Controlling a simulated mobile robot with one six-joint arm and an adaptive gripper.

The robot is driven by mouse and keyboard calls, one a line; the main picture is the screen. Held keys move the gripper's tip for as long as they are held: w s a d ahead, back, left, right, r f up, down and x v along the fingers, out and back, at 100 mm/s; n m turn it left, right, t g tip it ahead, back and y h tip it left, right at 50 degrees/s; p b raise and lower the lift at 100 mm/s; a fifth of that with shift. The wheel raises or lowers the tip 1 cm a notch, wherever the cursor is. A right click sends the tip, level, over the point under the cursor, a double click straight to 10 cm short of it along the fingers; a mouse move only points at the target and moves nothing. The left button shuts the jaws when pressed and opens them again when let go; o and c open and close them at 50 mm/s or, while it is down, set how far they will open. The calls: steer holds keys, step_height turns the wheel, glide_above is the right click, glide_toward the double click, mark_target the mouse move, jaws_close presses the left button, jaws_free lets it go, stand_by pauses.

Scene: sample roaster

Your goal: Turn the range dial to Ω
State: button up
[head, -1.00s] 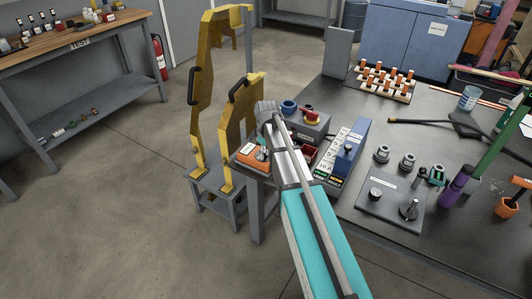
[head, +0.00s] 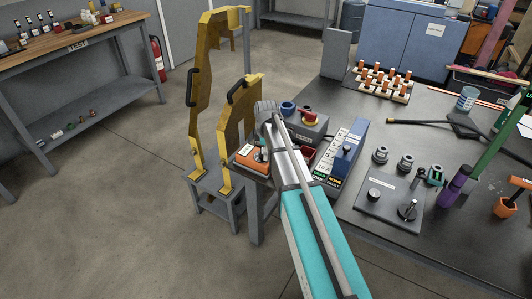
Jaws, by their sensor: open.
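An orange box-shaped device (head: 246,158), apparently the meter, lies at the near-left corner of the dark bench, partly covered by my arm. Its range dial and markings are too small and too hidden to read. My gripper (head: 262,153) is at this device, below my grey wrist. Only a small part of it shows beside my arm, and it is open. I cannot tell whether its fingers are around the dial, touching it or apart from it.
A grey box with a red knob (head: 309,117) and a blue unit (head: 350,152) with labelled cards stand close to my arm. A grey plate with two knobs (head: 383,206) lies to the right. Yellow panels (head: 234,135) stand on a stool at left.

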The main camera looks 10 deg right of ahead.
steer(key=n, duration=0.7)
steer(key=shift+w, duration=0.4)
step_height(320, 180, up, 14)
steer(key=p, duration=1.4)
steer(key=s+a+r+m+p, duration=0.1)
steer(key=s+r+m+p, duration=0.1)
steer(key=s+m, duration=0.8)
steer(key=s+a+r+m+p, duration=0.1)
steer(key=s+r+m+p, duration=0.1)
steer(key=s+m, duration=0.9)
steer(key=shift+s, duration=0.75)
steer(key=shift+r, duration=0.1)
steer(key=n+b, duration=0.4)
steer(key=n, duration=0.1)
glide_above(262, 151)
step_height(262, 151, down, 4)
steer(key=shift+w+f, duration=0.1)
steer(key=shift+f, duration=0.15)
